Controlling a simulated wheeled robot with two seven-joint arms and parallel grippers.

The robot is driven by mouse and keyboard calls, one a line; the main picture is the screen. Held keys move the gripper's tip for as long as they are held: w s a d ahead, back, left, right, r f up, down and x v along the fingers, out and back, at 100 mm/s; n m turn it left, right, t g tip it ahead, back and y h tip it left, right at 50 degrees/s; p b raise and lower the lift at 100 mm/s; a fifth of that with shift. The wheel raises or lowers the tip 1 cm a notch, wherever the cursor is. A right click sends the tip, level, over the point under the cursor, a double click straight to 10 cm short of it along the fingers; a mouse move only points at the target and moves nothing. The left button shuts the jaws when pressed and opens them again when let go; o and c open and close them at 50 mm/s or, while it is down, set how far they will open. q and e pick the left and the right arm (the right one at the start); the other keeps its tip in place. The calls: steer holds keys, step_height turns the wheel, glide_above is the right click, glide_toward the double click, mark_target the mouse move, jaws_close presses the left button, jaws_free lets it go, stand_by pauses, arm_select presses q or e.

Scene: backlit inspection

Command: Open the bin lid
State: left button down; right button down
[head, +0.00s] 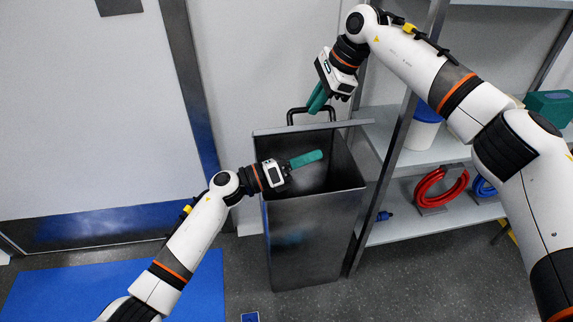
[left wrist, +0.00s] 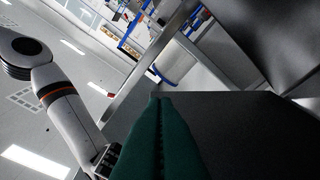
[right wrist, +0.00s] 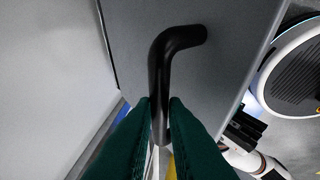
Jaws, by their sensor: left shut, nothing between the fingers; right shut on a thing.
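The bin (head: 312,235) is a tall dark metal box in the middle of the head view, and its dark inside shows. Its lid (head: 345,126) is raised at the back of the opening, seen nearly edge-on, with a black bar handle (head: 291,113) above it. In the right wrist view my right gripper (right wrist: 161,105) is shut on the handle (right wrist: 160,70), with the grey lid face (right wrist: 225,55) behind it. My left gripper (head: 318,156) is shut and empty over the bin's opening, below the lid in the picture. Its closed green fingers also show in the left wrist view (left wrist: 160,100).
A metal shelf (head: 460,218) on the right bears a white tub (head: 421,133), a red coil (head: 430,183) and a green case (head: 549,106). A door (head: 80,110) and a blue mat (head: 205,285) are at left.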

arm_select(q)
steer(key=shift+w+a+r, duration=0.2)
steer(key=shift+w+r, duration=0.4)
steer(key=shift+r, duration=0.15)
steer(key=shift+w+a+r, duration=0.2)
steer(key=shift+w+r, duration=0.4)
steer(key=shift+r, duration=0.15)
arm_select(e)
steer(key=shift+w+f, duration=0.1)
steer(key=shift+f, duration=0.4)
arm_select(q)
steer(key=shift+w+a+r, duration=0.15)
steer(key=shift+w+r, duration=0.3)
steer(key=shift+r, duration=0.15)
arm_select(e)
steer(key=c, duration=1.9)
jaws_free()
arm_select(q)
steer(key=shift+w+a+f, duration=0.1)
steer(key=shift+w+f, duration=0.05)
steer(key=shift+w, duration=0.15)
arm_select(e)
steer(key=o, duration=0.4)
steer(key=shift+w+f, duration=0.2)
steer(key=shift+f, duration=0.05)
steer(key=shift+o, duration=0.2)
steer(key=shift+r, duration=0.1)
steer(key=shift+a+r, duration=0.1)
